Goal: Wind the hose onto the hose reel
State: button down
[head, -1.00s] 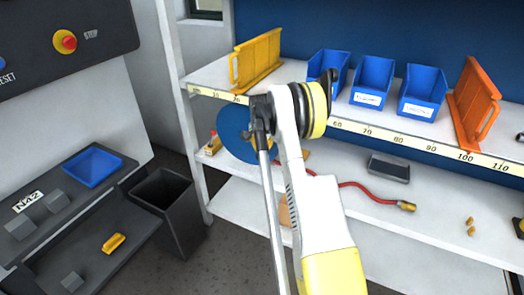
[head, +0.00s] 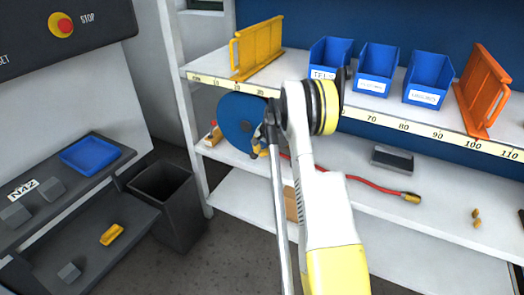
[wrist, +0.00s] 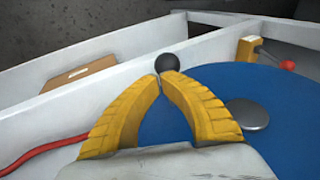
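The hose reel is a blue disc (head: 236,116) on the middle shelf, left of my arm in the head view. In the wrist view the disc (wrist: 270,135) lies under my fingers, with a grey round hub (wrist: 248,114) to their right. My gripper (wrist: 160,78) has its yellow fingers drawn together. The tips nearly meet at the base of the reel's black crank knob (wrist: 167,63), whose ball shows just past them. The stem is hidden. The red hose (head: 372,187) runs right along the shelf to a brass end (head: 411,198). My arm hides its reel end.
Above are a yellow rack (head: 258,48), blue bins (head: 376,72) and an orange rack (head: 485,92) on the upper shelf, close over my wrist. A dark grey box (head: 392,158) and small brass pieces (head: 476,217) lie right. A bench with a blue tray (head: 91,154) stands left.

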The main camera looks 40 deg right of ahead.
jog(key=shift+w+a+f+b, duration=0.15)
jog(key=shift+w+f, duration=0.1)
jog(key=shift+f, duration=0.2)
jog(key=shift+w+a+f+b, duration=0.15)
jog(key=shift+w+f, duration=0.1)
jog(key=shift+f, duration=0.15)
jog(key=shift+w+d+f, duration=0.1)
